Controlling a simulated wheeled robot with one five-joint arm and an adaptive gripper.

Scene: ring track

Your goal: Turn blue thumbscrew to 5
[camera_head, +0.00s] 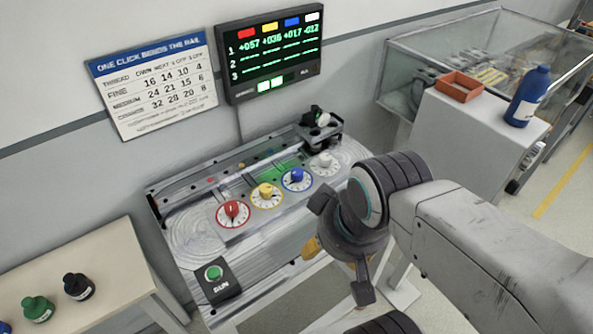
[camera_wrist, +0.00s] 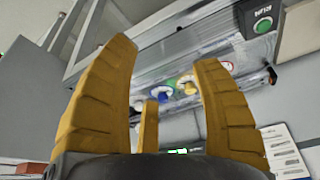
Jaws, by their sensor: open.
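The blue thumbscrew (camera_head: 297,175) stands on a white, blue-rimmed dial, third from the left in a row of red (camera_head: 232,210), yellow (camera_head: 265,191), blue and white (camera_head: 324,160) thumbscrews on the metal bench. Its pointer reading is too small to tell. My gripper (camera_head: 312,247) is right of and nearer than the row, apart from it, mostly hidden behind my wrist. In the wrist view my gripper (camera_wrist: 165,60) has its orange fingers spread with nothing held. The blue thumbscrew (camera_wrist: 165,97) shows small between them, beyond the fingers, near the yellow one (camera_wrist: 187,88).
A green RUN button (camera_head: 213,273) sits at the bench's near left corner. A scoreboard (camera_head: 270,55) reads +057, +036, +017, -012 in row 1. A chart (camera_head: 152,82) hangs beside it. A clamp-like fixture (camera_head: 320,130) stands at the bench's far end.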

